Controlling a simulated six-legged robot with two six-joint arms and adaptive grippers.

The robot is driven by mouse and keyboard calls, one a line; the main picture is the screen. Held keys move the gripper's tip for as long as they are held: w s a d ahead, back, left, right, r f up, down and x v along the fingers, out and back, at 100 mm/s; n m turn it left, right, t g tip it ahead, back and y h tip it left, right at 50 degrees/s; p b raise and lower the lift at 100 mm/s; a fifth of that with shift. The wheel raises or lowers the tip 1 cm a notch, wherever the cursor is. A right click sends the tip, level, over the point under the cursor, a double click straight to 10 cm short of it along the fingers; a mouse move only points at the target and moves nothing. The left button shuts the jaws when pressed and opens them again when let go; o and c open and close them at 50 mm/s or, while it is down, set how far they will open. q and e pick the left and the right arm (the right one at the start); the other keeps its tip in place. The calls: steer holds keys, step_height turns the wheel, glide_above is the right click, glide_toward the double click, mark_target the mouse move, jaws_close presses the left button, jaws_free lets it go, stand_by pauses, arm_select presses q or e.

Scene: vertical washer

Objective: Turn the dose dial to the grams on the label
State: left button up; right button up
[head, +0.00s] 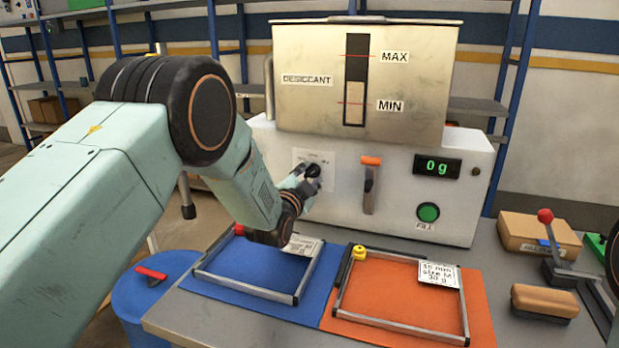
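The white dosing machine (385,205) stands at the back of the bench. Its dose dial is a black knob (313,171) on a pale scale plate, whose markings are mostly covered or too small to read. My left gripper (307,181) is at the dial, its fingers around or against the knob; whether they are closed on it cannot be told. The display (437,167) reads 0 g. A white label (439,274) on the orange mat's frame seems to end in 30 g. Another label (303,246) by the blue mat is partly hidden and unreadable. My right gripper is not seen.
An orange-handled lever (370,180) and a green FILL button (428,212) are right of the dial. The desiccant hopper (300,105) is above. Metal frames lie on the blue mat (225,291) and orange mat (475,300). A red-knobbed lever (546,217) stands at right.

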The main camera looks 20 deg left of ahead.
arm_select(q)
steer(key=shift+w, duration=0.4)
steer(key=c, duration=0.4)
jaws_close()
